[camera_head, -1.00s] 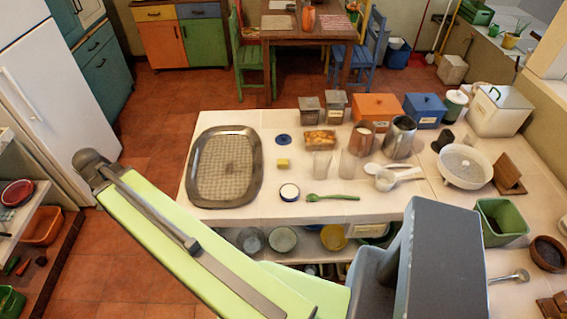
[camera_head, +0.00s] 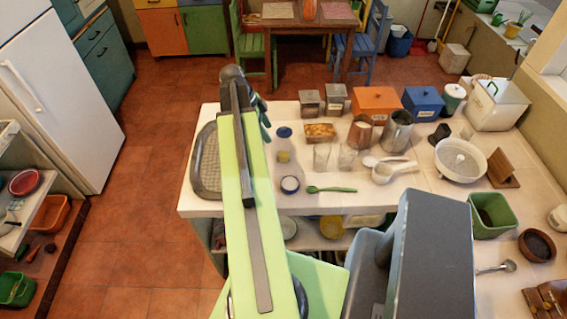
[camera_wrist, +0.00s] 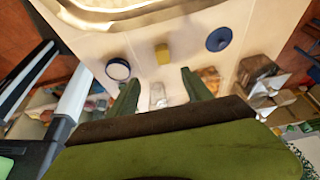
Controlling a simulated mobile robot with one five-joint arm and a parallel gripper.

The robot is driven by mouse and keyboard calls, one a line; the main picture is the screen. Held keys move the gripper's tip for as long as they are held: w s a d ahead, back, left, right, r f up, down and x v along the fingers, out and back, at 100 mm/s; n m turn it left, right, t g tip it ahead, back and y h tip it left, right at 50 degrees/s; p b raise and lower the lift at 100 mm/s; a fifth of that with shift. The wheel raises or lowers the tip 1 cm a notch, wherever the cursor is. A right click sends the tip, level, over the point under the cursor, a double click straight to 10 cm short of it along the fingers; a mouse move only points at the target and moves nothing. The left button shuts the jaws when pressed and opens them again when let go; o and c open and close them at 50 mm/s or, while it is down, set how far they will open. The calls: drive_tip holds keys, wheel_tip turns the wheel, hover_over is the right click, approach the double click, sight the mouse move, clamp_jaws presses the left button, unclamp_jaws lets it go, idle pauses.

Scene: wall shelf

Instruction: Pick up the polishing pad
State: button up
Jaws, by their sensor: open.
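A flat round blue disc with a small mark in its middle, which looks like the polishing pad (camera_head: 284,132), lies on the white counter. In the wrist view the blue disc (camera_wrist: 219,39) is at upper right, beyond the right finger. A small yellow block (camera_head: 284,156) lies just nearer than it; in the wrist view the yellow block (camera_wrist: 162,54) is ahead, between the lines of the fingers. My gripper (camera_head: 265,118) is above the counter, left of the disc. In the wrist view my gripper (camera_wrist: 161,88) has its two green fingers apart, with neither touching the disc.
A large metal tray (camera_head: 205,170) lies left, partly hidden by my arm. A round white-topped container (camera_head: 290,184) and a green spoon (camera_head: 331,189) lie nearer. Glasses (camera_head: 321,157), a food tray (camera_head: 320,131) and a metal jug (camera_head: 397,130) stand right of the disc.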

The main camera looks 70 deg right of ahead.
drive_tip(key=b, duration=0.7)
hover_over(284, 154)
drive_tip(key=w+a, duration=0.2)
drive_tip(key=w, duration=0.1)
wheel_tip(284, 154, down, 8)
drive_tip(key=shift+d+f, duration=0.1)
drive_tip(key=shift+s+d+f, duration=0.1)
drive_tip(key=shift+s+f, duration=0.1)
drive_tip(key=shift+f, duration=0.1)
drive_tip(key=shift+s, duration=0.1)
drive_tip(key=b+x, duration=0.5)
drive_tip(key=shift+s+d, duration=0.1)
drive_tip(key=shift+d, duration=0.2)
drive_tip(key=shift+r, duration=0.15)
clamp_jaws()
